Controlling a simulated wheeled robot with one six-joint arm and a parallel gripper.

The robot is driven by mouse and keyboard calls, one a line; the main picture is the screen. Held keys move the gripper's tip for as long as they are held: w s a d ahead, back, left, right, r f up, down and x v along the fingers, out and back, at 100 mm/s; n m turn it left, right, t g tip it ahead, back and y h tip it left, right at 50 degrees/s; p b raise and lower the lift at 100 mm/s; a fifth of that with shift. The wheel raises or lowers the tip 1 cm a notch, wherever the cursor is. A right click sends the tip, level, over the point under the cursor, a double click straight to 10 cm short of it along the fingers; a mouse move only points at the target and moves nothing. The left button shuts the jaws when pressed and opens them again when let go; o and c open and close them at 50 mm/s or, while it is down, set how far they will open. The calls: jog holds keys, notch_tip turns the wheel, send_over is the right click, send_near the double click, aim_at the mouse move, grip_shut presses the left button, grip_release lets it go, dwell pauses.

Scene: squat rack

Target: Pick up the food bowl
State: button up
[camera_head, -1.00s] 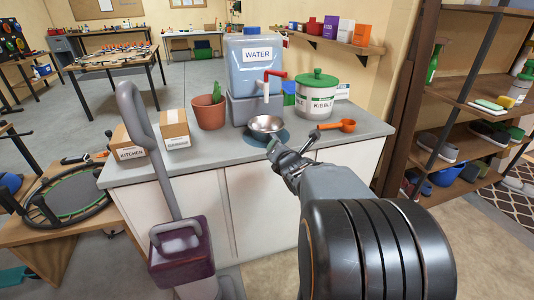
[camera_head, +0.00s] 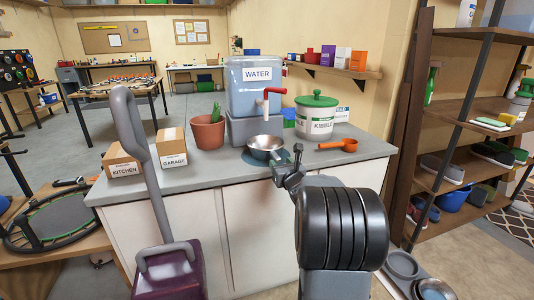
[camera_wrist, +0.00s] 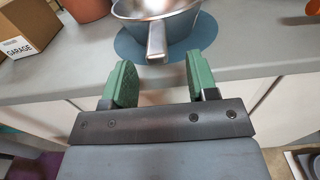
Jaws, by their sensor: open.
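A shiny metal bowl (camera_head: 264,146) with a short handle sits upright on a round blue mat (camera_head: 284,157) on the grey counter, in front of the water dispenser. In the wrist view the bowl (camera_wrist: 180,25) is at the top, cut off by the frame, and its handle points towards me. My gripper (camera_head: 286,174) is at the counter's front edge, just short of the bowl. In the wrist view the gripper's green fingers (camera_wrist: 160,78) are apart with nothing between them. The handle's end lies beyond the fingertips, roughly centred between them.
The dispenser (camera_head: 255,85) and kibble tub (camera_head: 316,118) stand behind the bowl, an orange scoop (camera_head: 338,145) to its right, a plant pot (camera_head: 208,132) to its left. Metal bowls in a tray (camera_head: 418,277) lie on the floor at lower right. A shelf rack (camera_head: 460,135) stands at right.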

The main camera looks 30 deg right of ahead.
aim_at(275, 157)
jog(key=shift+x, duration=2.75)
jog(key=shift+r, duration=0.1)
grip_shut()
